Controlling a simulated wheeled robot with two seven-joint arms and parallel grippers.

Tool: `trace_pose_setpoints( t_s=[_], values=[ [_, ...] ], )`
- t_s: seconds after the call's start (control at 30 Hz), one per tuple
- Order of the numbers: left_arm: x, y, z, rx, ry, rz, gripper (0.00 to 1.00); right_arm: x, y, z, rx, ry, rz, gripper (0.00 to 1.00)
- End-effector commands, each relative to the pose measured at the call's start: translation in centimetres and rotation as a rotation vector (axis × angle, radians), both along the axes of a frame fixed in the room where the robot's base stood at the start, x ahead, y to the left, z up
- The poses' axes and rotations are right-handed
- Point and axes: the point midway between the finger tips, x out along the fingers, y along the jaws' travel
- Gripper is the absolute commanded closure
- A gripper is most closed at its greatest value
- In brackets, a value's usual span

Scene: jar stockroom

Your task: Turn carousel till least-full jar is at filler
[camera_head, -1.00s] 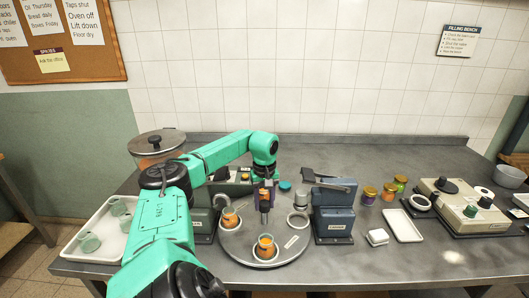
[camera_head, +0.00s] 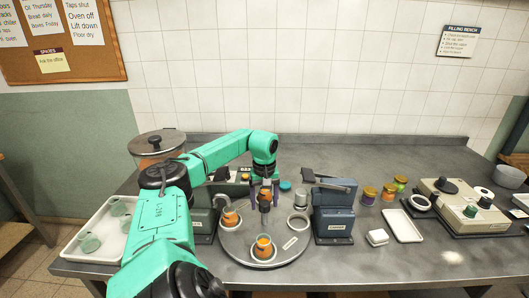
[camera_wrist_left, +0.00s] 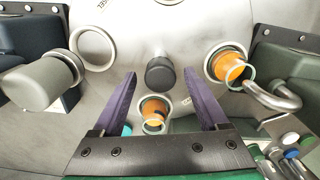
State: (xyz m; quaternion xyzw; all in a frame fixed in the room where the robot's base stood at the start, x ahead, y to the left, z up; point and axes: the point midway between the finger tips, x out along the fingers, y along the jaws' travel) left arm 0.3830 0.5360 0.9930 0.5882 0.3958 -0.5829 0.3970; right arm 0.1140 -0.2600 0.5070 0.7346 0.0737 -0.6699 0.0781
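The round grey carousel (camera_head: 232,248) lies on the bench with a dark central knob (camera_head: 265,201); the knob also shows in the wrist view (camera_wrist_left: 160,75). My left gripper (camera_head: 265,196) is open, its purple fingers on either side of the knob, apart from it in the wrist view. A jar with orange contents (camera_head: 264,247) stands at the carousel's front and another (camera_head: 230,217) at its left, beside a curved metal spout (camera_wrist_left: 275,97). An empty ring (camera_head: 298,221) is at right. Exact fill levels are unclear. My right gripper is out of view.
A dark machine (camera_head: 202,222) stands left of the carousel and the blue-grey capper (camera_head: 333,222) at its right. A white tray with glass jars (camera_head: 90,243) is at far left. Lidded jars (camera_head: 388,191), an empty tray (camera_head: 403,226) and a beige device (camera_head: 462,210) are at right.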

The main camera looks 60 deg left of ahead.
Motion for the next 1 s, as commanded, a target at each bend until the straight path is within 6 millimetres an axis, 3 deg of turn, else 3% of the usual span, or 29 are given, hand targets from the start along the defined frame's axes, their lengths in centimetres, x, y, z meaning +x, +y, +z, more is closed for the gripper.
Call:
trace_pose_setpoints(
  t_s=[0.27,0.37,0.47,0.7,0.83,1.0],
  values=[
    [0.0,0.0,0.7,-0.001,0.001,-0.001,0.23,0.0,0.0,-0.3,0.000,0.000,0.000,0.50],
    [0.0,0.0,2.5,0.000,-0.001,-0.001,0.23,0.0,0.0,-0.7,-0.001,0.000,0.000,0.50],
    [0.1,-0.1,5.4,-0.002,-0.005,-0.001,0.23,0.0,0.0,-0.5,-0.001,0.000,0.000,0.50],
    [0.0,-0.1,12.6,-0.003,-0.005,-0.001,0.23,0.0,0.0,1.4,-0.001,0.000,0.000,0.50],
    [0.0,-0.1,14.3,-0.002,-0.001,-0.001,0.23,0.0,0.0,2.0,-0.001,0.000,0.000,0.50],
    [-0.1,0.0,14.5,-0.001,0.003,-0.001,0.23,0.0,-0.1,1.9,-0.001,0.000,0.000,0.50]
  ],
)
